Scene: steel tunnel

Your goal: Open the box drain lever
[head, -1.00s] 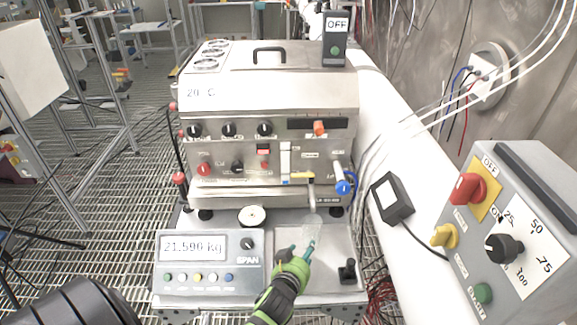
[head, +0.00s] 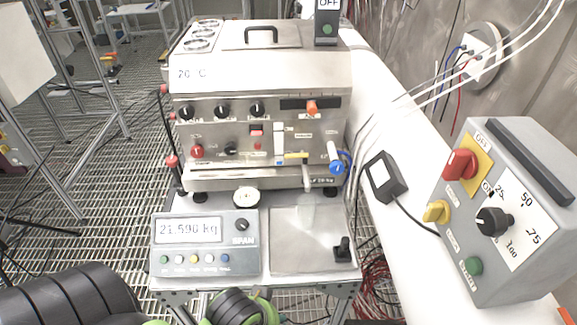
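A steel box machine (head: 262,90) marked "20 C" stands at the centre. On its lower front is a short yellow-ended lever (head: 293,156) beside a white vertical gauge (head: 279,140). To its right is a valve with a blue knob (head: 337,167); I cannot tell for sure which is the drain lever. A grey spout (head: 307,178) points down between them, with a pale translucent patch (head: 307,208) below. Black and green links of my arm show along the bottom left and bottom centre. Neither gripper's fingers show, and nothing of mine touches the machine.
A scale display (head: 189,230) reads about 21.590 kg, beside a flat steel plate (head: 300,250) with a small black knob (head: 342,250). A grey control box (head: 515,215) stands right, with a black adapter (head: 385,178) nearer the machine. Cables hang at the right.

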